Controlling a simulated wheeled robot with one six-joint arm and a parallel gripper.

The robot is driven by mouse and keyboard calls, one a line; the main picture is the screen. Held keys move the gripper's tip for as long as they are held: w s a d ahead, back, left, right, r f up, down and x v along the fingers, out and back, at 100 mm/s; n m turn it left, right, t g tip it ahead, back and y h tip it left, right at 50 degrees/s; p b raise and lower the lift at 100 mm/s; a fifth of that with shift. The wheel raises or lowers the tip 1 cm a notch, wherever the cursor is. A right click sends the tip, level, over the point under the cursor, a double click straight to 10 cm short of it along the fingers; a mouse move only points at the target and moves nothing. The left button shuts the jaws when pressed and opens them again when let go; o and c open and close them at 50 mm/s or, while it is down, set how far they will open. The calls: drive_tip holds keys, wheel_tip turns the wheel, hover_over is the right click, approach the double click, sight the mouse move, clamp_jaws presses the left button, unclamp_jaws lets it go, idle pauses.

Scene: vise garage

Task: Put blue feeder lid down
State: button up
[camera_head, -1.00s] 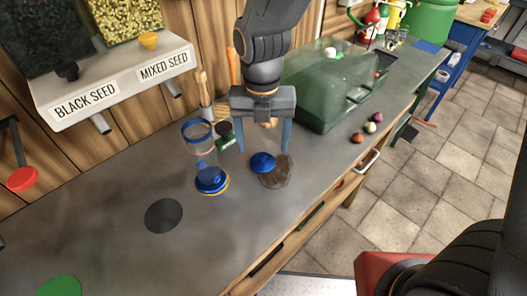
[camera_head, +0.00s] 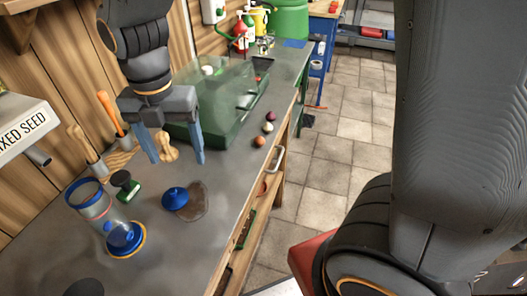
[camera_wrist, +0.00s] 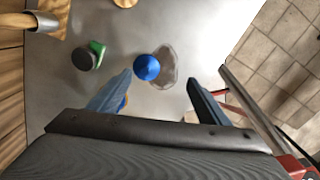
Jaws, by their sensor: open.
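The blue feeder lid (camera_head: 175,198) lies on the grey bench top, overlapping the left edge of a brown stain-like patch (camera_head: 195,207). In the wrist view the lid (camera_wrist: 147,67) shows between and beyond the fingertips, with nothing touching it. My gripper (camera_head: 177,160) is open and empty, raised above the bench and clear of the lid. Its two fingers also show in the wrist view (camera_wrist: 160,78). The clear feeder tube (camera_head: 98,207) with blue rims stands left of the lid, its blue base (camera_head: 124,238) on the bench.
A green-based dark knob tool (camera_head: 125,185) stands between tube and wall. A green translucent box (camera_head: 215,100) sits farther back, with small balls (camera_head: 259,141) near the bench edge. A dark disc (camera_head: 85,288) lies at the front.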

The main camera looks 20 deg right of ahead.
drive_tip(key=s+d+f+m, duration=0.1)
drive_tip(key=d+f+m, duration=0.1)
drive_tip(key=d+m, duration=0.8)
drive_tip(key=s+d+f+m, duration=0.2)
drive_tip(key=d+m, duration=0.8)
drive_tip(key=m, duration=1.1)
drive_tip(key=shift+s+d+f+m+t, duration=0.15)
drive_tip(key=shift+d+f+m+t, duration=0.2)
drive_tip(key=shift+f, duration=0.25)
